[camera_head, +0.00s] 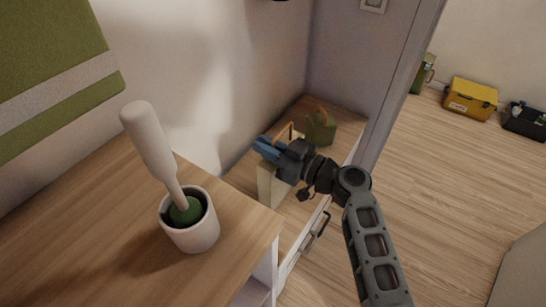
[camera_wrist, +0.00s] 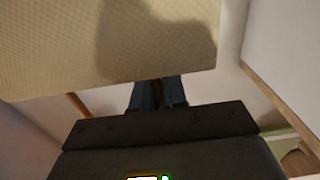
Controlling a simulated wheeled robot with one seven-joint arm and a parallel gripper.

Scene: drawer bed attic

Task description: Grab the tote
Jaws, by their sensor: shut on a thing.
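A beige woven tote (camera_head: 266,186) with tan handles stands on the lower wooden surface, partly hidden behind my gripper (camera_head: 266,149). The blue fingers are at the tote's top and shut on it. In the wrist view the tote's pale woven side (camera_wrist: 110,45) fills the upper left and middle. My gripper (camera_wrist: 158,97) meets its edge there, and the fingertips are hidden. A tan handle (camera_wrist: 77,104) shows at the left. I cannot tell whether the fingers hold the handle or the rim.
A green bag (camera_head: 320,129) stands just behind the tote, near the wall. A white pot (camera_head: 191,236) with a white-handled brush stands on the higher wooden top at left. A yellow toolbox (camera_head: 470,98) sits on the floor at right. The middle floor is clear.

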